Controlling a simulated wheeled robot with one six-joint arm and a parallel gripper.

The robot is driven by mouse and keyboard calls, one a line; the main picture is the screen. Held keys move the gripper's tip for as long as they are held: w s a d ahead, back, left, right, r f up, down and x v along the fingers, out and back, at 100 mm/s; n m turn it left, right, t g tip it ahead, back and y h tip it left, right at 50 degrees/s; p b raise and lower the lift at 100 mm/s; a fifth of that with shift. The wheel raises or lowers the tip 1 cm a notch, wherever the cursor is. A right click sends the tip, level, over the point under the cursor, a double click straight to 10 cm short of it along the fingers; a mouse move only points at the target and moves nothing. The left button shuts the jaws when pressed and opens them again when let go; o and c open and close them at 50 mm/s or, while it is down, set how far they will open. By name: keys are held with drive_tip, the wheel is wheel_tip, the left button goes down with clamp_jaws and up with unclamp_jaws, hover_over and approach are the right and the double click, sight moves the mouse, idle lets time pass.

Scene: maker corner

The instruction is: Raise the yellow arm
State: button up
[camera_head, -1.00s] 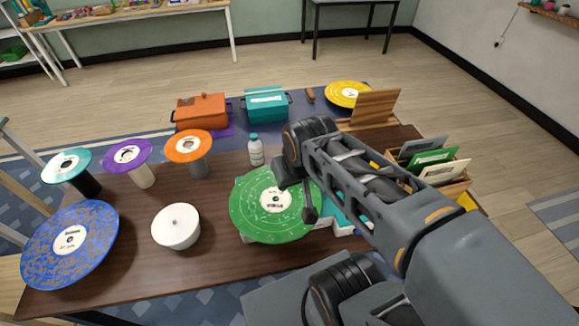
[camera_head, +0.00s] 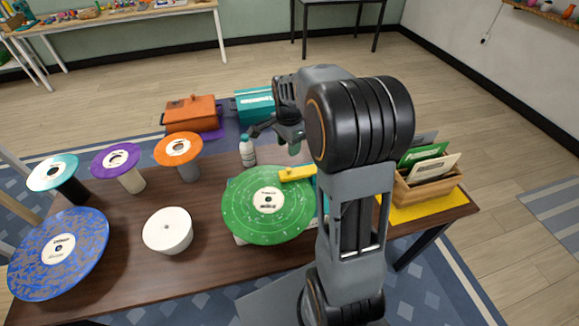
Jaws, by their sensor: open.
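The yellow arm (camera_head: 297,173) reaches over the upper right edge of a green record (camera_head: 240,205) with a white label. I cannot tell whether it touches the record. My gripper (camera_head: 273,137) is open and empty, above and behind the yellow arm, close to the white bottle in the picture. It is apart from the yellow arm.
A white bottle (camera_head: 247,152) stands behind the record. A white round drum (camera_head: 167,231), a blue record (camera_head: 85,243) and several discs on posts stand left. An orange box (camera_head: 190,113) and a teal box (camera_head: 253,103) are behind. A wooden crate (camera_head: 432,190) holds sleeves at right.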

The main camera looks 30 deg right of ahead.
sight(289, 169)
wheel_tip(289, 169, down, 10)
drive_tip(key=shift+f, duration=0.15)
idle(0.3)
drive_tip(key=shift+c, duration=0.2)
clamp_jaws()
idle(0.3)
